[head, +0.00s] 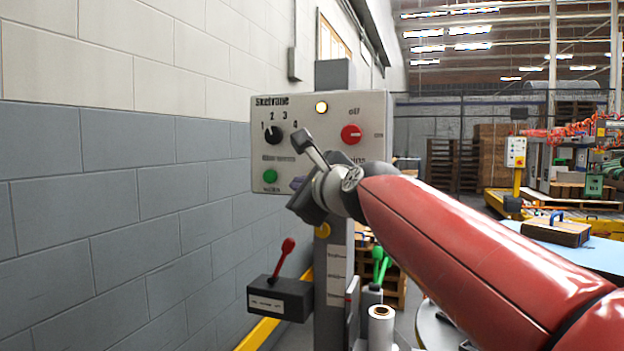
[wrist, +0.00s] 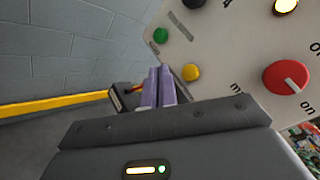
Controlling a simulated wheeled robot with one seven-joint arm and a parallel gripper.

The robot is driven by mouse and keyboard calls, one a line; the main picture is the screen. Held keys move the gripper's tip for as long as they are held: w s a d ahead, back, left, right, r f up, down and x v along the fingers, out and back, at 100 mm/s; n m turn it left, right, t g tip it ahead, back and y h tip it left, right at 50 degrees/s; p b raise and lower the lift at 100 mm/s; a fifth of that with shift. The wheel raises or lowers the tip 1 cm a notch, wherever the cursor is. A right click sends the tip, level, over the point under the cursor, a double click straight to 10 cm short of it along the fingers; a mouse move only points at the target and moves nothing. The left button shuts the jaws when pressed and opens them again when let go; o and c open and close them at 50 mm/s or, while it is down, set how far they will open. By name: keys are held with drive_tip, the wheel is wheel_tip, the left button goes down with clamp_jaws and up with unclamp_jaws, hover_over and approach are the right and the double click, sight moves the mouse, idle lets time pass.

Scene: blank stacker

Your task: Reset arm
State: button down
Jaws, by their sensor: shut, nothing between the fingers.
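My gripper (head: 298,183) is in front of the lower part of the light grey control panel (head: 345,108), at the end of my red arm. In the wrist view its two purple fingers (wrist: 158,72) lie together, shut and empty. I cannot tell whether they touch the panel. The panel has a black dial (head: 273,135), a red knob (head: 351,134), a green button (head: 270,175) and a lit lamp (head: 321,107). My gripper and arm hide part of the panel's lower edge.
A grey block wall (head: 120,200) stands close on the left. Below the panel are a black box (head: 280,298) with a red lever (head: 285,257), a green lever (head: 380,264) and a white roll (head: 381,328). A pale blue table (head: 590,257) is at the right.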

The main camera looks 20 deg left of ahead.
drive_tip(key=shift+s, duration=0.1)
drive_tip(key=s+d+f+n+g+h, duration=0.2)
drive_tip(key=s+d+f+n, duration=0.4)
drive_tip(key=d+f, duration=0.5)
drive_tip(key=s+d+f+n+g+h, duration=0.3)
drive_tip(key=s+d+f+n+h, duration=0.2)
drive_tip(key=s+d+f, duration=0.6)
drive_tip(key=s+d+f+n+g+h, duration=0.2)
drive_tip(key=s+d+f+n+h, duration=0.2)
drive_tip(key=f, duration=1)
drive_tip(key=s+d+n, duration=0.3)
drive_tip(key=s+d, duration=0.2)
drive_tip(key=d, duration=0.2)
drive_tip(key=shift+f, duration=0.4)
drive_tip(key=shift+d, duration=0.1)
idle(0.5)
